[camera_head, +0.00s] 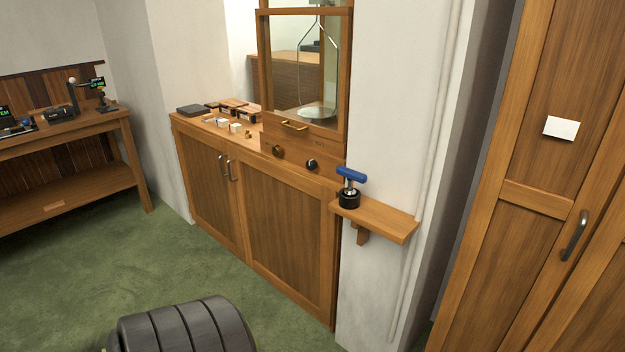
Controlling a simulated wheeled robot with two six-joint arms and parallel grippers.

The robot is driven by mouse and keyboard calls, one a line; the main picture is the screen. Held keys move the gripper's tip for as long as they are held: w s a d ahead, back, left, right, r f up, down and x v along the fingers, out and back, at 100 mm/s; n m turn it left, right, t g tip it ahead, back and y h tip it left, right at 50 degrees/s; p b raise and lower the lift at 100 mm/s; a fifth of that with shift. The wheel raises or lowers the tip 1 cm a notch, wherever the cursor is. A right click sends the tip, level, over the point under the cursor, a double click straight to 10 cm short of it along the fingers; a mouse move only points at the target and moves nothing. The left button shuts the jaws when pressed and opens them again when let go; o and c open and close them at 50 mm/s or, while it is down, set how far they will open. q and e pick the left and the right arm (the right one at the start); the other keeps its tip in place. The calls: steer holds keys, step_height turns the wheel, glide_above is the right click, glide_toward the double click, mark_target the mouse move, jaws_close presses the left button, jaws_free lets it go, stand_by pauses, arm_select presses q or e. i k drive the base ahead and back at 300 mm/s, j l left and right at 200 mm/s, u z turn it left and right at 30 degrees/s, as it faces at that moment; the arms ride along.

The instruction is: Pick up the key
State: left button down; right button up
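A blue T-shaped handle (351,174) on a short metal stem stands upright in a round black holder (349,198). It looks like the key, though its lower end is hidden in the holder. The holder sits at the left end of a small wooden wall shelf (390,222). Neither of my grippers is in view.
A wooden cabinet (290,228) left of the shelf carries small blocks (236,127) and a glazed hood with a handle (294,126). A tall wooden cupboard (540,150) stands at right. A workbench (70,128) stands far left. Green floor (90,270) between is open.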

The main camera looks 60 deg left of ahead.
mark_target(352, 174)
steer(key=u, duration=1.65)
